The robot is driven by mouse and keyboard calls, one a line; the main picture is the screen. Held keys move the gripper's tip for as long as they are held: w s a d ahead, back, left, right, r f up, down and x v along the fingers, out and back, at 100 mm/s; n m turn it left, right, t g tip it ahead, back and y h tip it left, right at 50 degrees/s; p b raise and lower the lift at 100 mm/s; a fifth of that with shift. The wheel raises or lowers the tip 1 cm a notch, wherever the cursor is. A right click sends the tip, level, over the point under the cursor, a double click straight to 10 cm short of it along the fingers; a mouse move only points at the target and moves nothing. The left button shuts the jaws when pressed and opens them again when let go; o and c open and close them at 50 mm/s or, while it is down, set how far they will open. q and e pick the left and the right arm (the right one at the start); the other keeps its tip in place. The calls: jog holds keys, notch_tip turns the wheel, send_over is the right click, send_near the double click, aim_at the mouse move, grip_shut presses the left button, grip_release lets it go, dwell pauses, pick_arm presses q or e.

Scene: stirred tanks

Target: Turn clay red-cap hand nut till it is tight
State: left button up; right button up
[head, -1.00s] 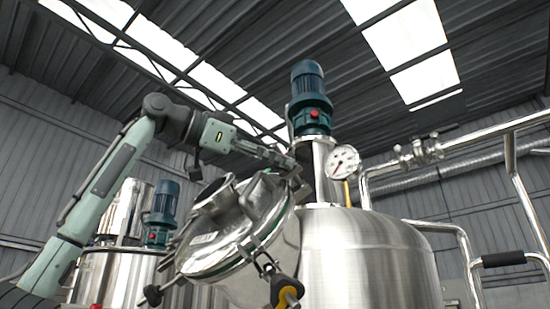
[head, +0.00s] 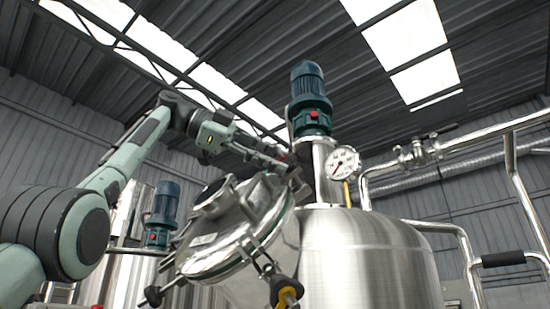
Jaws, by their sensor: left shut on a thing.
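My left gripper (head: 284,163) is at the upper right rim of the round steel manway lid (head: 215,252), beside the tank neck. It is shut on the clay red-cap hand nut (head: 283,157), of which only a small reddish patch shows between the fingers. The rest of the nut and its thread are hidden, so how far it sits down cannot be told. My right gripper is not in view.
A yellow and black hand nut (head: 287,291) and a black one (head: 152,296) hang at the lid's lower rim. The large steel tank (head: 365,260) carries a blue motor (head: 309,95) and a dial gauge (head: 343,162). Pipes (head: 465,135) run at right.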

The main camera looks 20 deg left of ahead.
pick_arm(q)
jog(key=shift+a+r, duration=0.1)
jog(key=shift+r, duration=0.05)
dwell(0.4)
jog(key=o, duration=1.2)
jog(key=shift+c, duration=0.2)
